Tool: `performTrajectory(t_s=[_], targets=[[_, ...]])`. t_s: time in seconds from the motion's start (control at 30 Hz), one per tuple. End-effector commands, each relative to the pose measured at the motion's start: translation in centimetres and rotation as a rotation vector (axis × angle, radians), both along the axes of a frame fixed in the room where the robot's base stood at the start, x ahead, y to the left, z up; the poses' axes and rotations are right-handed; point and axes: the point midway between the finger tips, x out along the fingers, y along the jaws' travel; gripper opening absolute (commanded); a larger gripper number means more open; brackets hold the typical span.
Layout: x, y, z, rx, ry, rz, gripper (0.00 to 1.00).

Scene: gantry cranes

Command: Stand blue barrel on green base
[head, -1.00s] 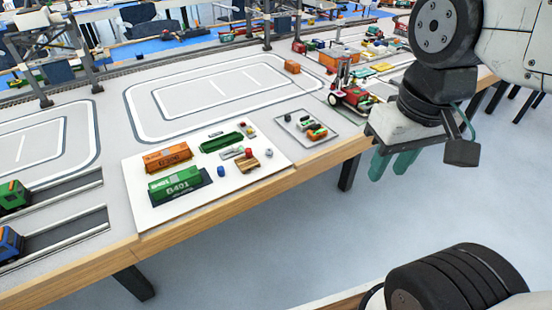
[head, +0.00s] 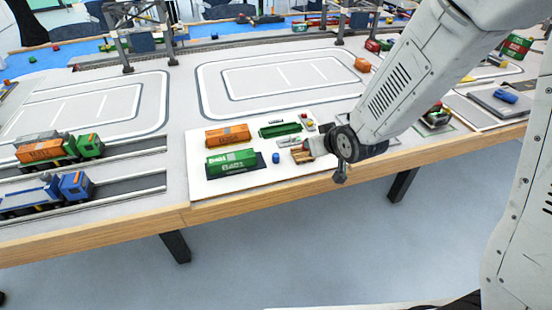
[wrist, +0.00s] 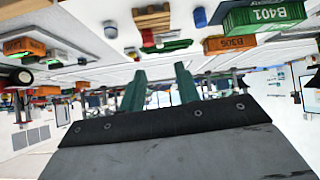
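The small blue barrel (head: 276,157) stands on the white board, right of the green B401 container (head: 231,162). It also shows at the top of the wrist view (wrist: 200,17). A long green tray-like piece (head: 280,129), probably the green base, lies behind the barrel; it also shows in the wrist view (wrist: 168,47). My gripper (wrist: 160,72) has two green fingers apart with nothing between them. In the head view my wrist is over the board's right part, right of the barrel, and the fingers are hard to make out.
An orange container (head: 228,135) stands behind the green one. A wooden pallet (head: 301,156) lies near my wrist, right of the barrel. Toy trucks (head: 58,148) stand on lanes at left. The marked table area (head: 230,85) behind the board is mostly clear.

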Motion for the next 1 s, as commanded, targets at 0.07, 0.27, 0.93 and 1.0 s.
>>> performTrajectory(t_s=[0.07,0.27,0.93,1.0], targets=[[0.5,2.1,-2.9,0.028,-0.051,0.044,0.33],[0.4,5.9,-7.1,0.113,-0.185,0.124,0.33],[4.3,9.8,-10.6,0.169,-0.265,0.161,0.33],[5.2,10.2,-11.0,0.168,-0.263,0.161,0.33]])
